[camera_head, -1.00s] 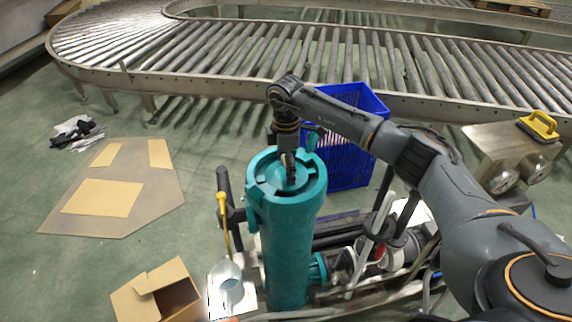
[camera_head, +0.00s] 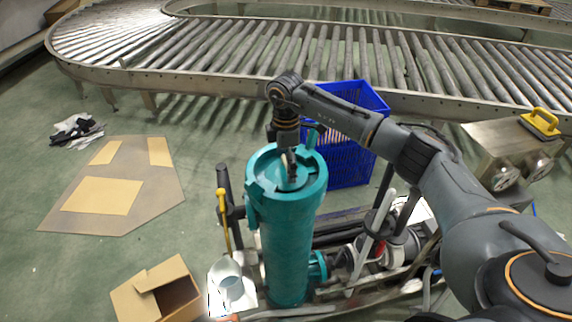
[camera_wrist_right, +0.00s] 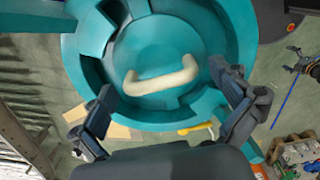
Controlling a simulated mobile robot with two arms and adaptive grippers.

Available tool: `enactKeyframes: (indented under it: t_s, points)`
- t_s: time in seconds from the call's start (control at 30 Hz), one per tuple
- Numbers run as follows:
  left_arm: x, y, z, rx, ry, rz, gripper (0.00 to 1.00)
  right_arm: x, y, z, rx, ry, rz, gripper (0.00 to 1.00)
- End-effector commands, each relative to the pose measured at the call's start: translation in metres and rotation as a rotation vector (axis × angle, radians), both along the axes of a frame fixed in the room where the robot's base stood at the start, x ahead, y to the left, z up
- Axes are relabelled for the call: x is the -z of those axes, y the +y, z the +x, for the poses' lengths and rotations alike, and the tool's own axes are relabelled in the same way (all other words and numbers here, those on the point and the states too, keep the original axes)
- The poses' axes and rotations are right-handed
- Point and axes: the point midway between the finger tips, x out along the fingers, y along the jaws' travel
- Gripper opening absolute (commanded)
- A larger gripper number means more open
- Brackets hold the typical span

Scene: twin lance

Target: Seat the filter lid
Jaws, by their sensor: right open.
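The teal filter housing (camera_head: 288,250) stands upright in the middle of the head view, its round mouth facing up. The teal lid (camera_head: 268,175) lies inside the mouth, within the rim; in the right wrist view the lid (camera_wrist_right: 155,45) shows notched edges and a pale curved handle (camera_wrist_right: 160,80). My right gripper (camera_head: 290,178) is directly above the lid. In the wrist view the right gripper (camera_wrist_right: 162,84) is open, one finger on each side of the handle, with gaps to it. Whether the lid is fully down cannot be told. My left gripper is not in view.
A blue crate (camera_head: 350,160) stands behind the housing, before a roller conveyor (camera_head: 300,50). Pipes and a yellow-handled tool (camera_head: 224,225) are beside the housing. An open cardboard box (camera_head: 158,292) and flat cardboard (camera_head: 110,190) lie left. A metal box (camera_head: 510,150) is right.

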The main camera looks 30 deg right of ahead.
Motion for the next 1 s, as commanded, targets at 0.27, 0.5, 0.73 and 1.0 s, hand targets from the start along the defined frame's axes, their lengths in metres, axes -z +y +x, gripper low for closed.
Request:
enactKeyframes:
  t_s: [0.27,0.5,0.73,1.0]
  points:
    - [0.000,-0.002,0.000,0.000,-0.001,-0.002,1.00,-0.057,0.000,0.002,0.000,-0.007,0.000,1.00]
    - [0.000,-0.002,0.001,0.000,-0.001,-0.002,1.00,-0.099,0.000,0.001,0.000,-0.005,0.001,1.00]
    - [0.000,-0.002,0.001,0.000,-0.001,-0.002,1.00,-0.114,0.000,0.001,0.000,-0.003,0.000,1.00]
    - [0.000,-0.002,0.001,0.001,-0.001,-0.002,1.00,-0.114,0.000,0.001,0.000,-0.003,0.000,1.00]
